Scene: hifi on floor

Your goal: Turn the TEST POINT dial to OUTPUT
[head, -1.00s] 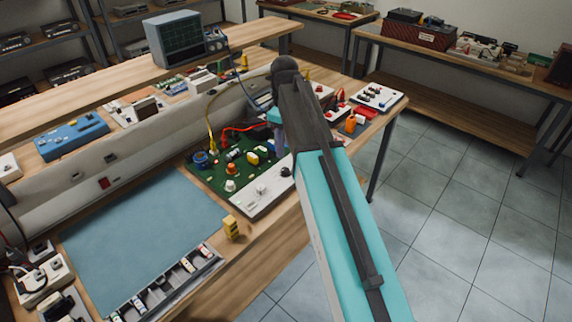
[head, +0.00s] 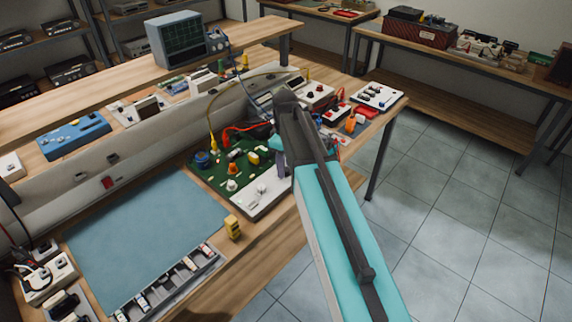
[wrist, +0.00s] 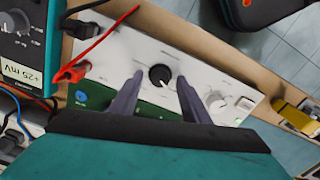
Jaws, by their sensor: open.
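The black round dial (wrist: 159,76) with a pale pointer mark sits on a white panel (wrist: 140,44) in the wrist view. The lettering around it is too small to read. The white panel (head: 257,195) edges a green circuit board (head: 207,176) in the head view, where the dial is hidden behind my arm. My gripper (wrist: 160,80) is open, with one finger on each side of the dial. I cannot tell whether either finger touches it. The finger tips also show near the panel in the head view (head: 279,158).
A white knob (wrist: 216,99) and a pale switch (wrist: 245,104) lie right of the dial. A red clip lead (wrist: 72,71) is to its left. A teal meter (wrist: 26,50) stands at the left. A yellow block (head: 232,227) stands near the bench's front edge.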

